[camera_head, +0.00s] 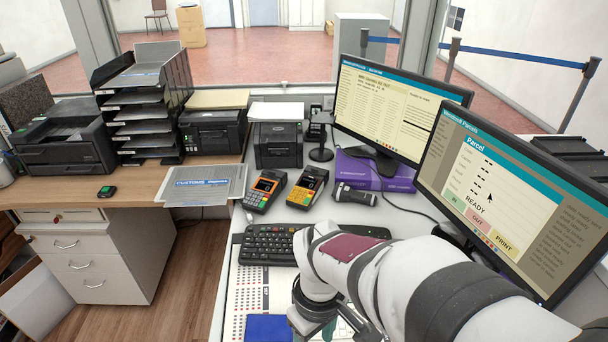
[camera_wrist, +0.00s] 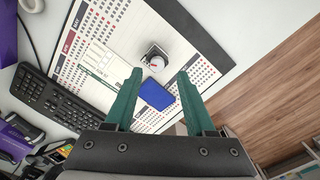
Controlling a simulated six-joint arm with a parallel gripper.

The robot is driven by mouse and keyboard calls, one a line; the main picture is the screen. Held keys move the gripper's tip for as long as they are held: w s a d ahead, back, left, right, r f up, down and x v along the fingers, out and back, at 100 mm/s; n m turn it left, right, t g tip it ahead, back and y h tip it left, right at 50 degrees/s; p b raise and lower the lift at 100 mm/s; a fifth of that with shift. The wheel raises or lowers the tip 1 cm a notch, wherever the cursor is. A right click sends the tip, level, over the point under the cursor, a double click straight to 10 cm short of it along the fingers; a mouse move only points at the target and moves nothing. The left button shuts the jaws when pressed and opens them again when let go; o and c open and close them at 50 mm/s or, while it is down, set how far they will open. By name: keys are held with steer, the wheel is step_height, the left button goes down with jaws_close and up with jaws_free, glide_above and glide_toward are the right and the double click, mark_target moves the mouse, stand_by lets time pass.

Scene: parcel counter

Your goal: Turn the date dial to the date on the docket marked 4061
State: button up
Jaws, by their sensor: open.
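In the wrist view, a small dark device with a round white top, which looks like the date dial (camera_wrist: 155,59), stands on a printed desk mat (camera_wrist: 205,45). Its markings are too small to read. My gripper (camera_wrist: 160,75) is open, with its two green fingers apart and nothing between the tips. The device shows just beyond the fingertips; I cannot tell the height gap. In the head view my arm hides the device and most of my gripper. A pale slip (camera_wrist: 98,60) lies on the mat; I cannot read a number 4061 or a date on it.
A blue pad (camera_wrist: 157,94) lies near the device and shows in the head view (camera_head: 268,328). A black keyboard (camera_head: 270,245) sits behind the mat. Two card terminals (camera_head: 265,190) and two monitors (camera_head: 395,112) stand farther back. The counter edge is close to the mat.

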steer(key=shift+w+a+f+n, duration=0.5)
steer(key=shift+w+f+n, duration=0.25)
steer(key=shift+n, duration=0.15)
steer(key=shift+w+a+f, duration=0.1)
steer(key=shift+w+f, duration=0.05)
steer(key=shift+f, duration=3.85)
steer(key=shift+c, duration=0.3)
jaws_close()
